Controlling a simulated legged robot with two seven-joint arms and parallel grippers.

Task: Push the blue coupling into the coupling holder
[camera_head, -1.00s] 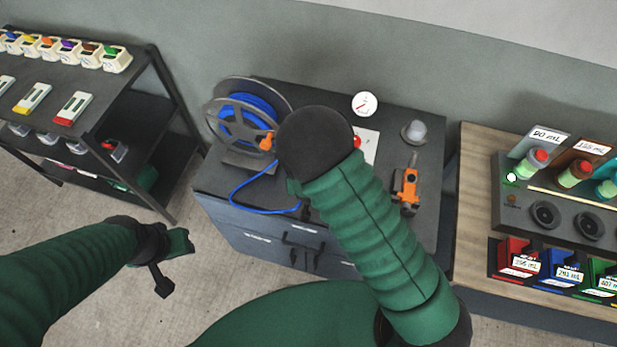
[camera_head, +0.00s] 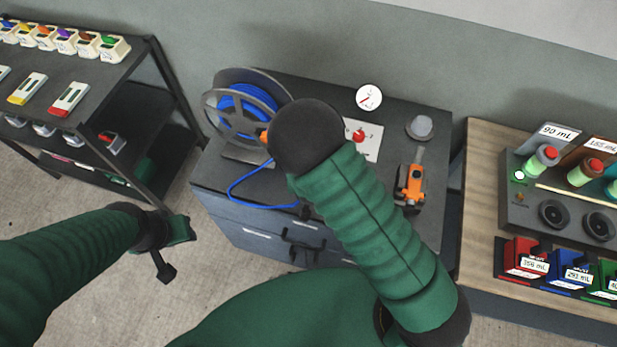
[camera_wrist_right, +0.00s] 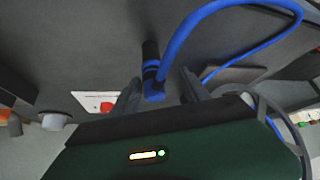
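In the right wrist view a blue coupling (camera_wrist_right: 153,90) with a dark, blue-banded cylinder (camera_wrist_right: 150,52) at its far end lies between the fingers of my right gripper (camera_wrist_right: 160,88). A gap shows beside the coupling, so the fingers look open around it. The blue hose (camera_wrist_right: 188,32) bends away from the coupling. In the head view the hose (camera_head: 236,190) hangs at the cabinet's front edge; my right forearm hides the right gripper and coupling. I cannot pick out the coupling holder with certainty. My left gripper (camera_head: 178,232) is low at left, away from the cabinet; its fingers are unclear.
The grey cabinet (camera_head: 335,88) carries a hose reel (camera_head: 246,78), a round gauge (camera_head: 369,97), a plate with a red knob (camera_head: 359,138), a grey knob (camera_head: 419,126) and an orange tool (camera_head: 411,184). A shelf rack (camera_head: 130,85) stands left, a wooden bench (camera_head: 483,190) right.

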